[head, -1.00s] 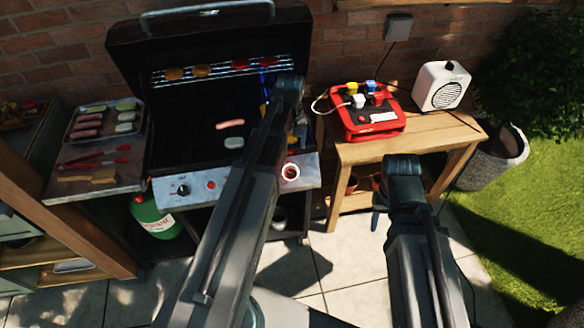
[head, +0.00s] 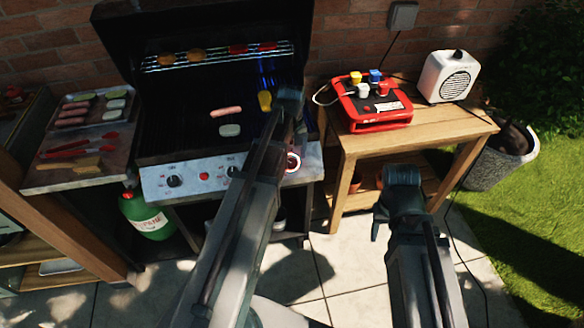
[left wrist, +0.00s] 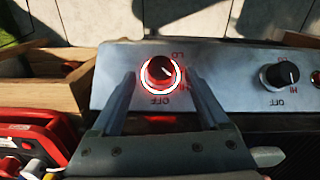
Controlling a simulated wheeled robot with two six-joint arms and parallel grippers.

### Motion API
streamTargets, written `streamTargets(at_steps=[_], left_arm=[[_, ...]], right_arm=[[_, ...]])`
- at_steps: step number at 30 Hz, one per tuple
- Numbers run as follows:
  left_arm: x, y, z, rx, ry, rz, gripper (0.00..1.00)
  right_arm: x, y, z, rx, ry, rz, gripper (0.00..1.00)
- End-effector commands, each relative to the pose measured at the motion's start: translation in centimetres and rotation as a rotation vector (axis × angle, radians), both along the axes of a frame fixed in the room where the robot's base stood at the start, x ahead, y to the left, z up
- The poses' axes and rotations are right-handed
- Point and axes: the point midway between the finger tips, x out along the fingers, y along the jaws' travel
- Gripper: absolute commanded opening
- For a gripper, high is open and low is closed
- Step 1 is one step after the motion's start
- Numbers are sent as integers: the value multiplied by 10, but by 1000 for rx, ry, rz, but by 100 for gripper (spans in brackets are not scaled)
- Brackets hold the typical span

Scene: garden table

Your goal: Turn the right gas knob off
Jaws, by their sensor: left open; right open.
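The right gas knob (left wrist: 160,72) is on the grill's steel front panel (left wrist: 225,65), with a glowing red ring around it. My right gripper (head: 388,222) is open and empty, low before the wooden table (head: 440,128).
Another knob (left wrist: 280,75) is on the same panel. Blue flame (head: 268,82) shows at the grill's right side, near a sausage (head: 226,111). A red box (head: 374,122) and a white speaker (head: 448,76) stand on the wooden table. A green gas bottle (head: 146,217) stands below left.

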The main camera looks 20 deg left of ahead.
Motion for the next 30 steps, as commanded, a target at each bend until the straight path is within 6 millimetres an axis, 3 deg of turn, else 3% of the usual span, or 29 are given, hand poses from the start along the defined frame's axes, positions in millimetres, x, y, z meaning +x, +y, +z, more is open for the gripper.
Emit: streamTargets(at_steps=[1, 6, 17, 30], left_arm=[[0, 0, -14, 0, 0, 0, 78], [0, 0, -28, 0, 0, 0, 78], [0, 0, -28, 0, 0, 0, 77], [0, 0, -28, 0, 0, 0, 0]], right_arm=[[0, 0, -14, 0, 0, 0, 50], [0, 0, -28, 0, 0, 0, 50], [0, 0, -28, 0, 0, 0, 50], [0, 0, -28, 0, 0, 0, 50]])
